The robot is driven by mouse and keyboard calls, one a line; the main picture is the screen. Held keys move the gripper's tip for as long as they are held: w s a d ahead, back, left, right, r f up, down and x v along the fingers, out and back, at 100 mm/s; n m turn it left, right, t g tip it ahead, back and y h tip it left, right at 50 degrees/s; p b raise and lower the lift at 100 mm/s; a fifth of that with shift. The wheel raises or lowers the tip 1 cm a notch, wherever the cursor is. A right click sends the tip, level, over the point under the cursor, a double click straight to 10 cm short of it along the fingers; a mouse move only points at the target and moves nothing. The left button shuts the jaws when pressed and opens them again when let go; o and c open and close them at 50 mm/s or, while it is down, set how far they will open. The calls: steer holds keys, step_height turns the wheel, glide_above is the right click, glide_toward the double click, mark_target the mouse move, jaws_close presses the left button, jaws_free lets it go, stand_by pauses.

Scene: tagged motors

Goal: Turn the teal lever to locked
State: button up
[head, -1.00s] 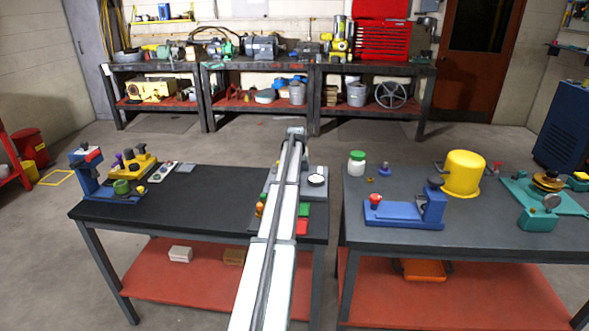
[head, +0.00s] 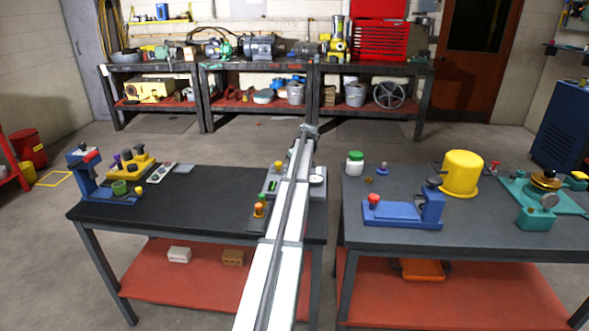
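A teal fixture (head: 533,224) stands at the right end of the right table. It has a flat teal base, a brassy round piece (head: 545,178) on top and a grey disc (head: 549,202) at its front. I cannot make out which part is a lever or how it is set. My arm reaches from the bottom middle up over the left table's right end. The far end of my arm, where my gripper (head: 309,131) seems to be, is small and grey, well left of the teal fixture. Its fingers cannot be made out.
A yellow pot (head: 461,175) and a blue fixture (head: 405,213) stand left of the teal fixture. A white jar (head: 355,163) with a green lid is farther left. My arm partly covers a grey panel (head: 317,190) with a gauge. The left table's middle (head: 215,200) is clear.

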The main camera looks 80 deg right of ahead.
stand_by(0.4)
steer(key=o, duration=1)
steer(key=shift+o, duration=0.2)
steer(key=v, duration=1.4)
steer(key=shift+f, duration=0.1)
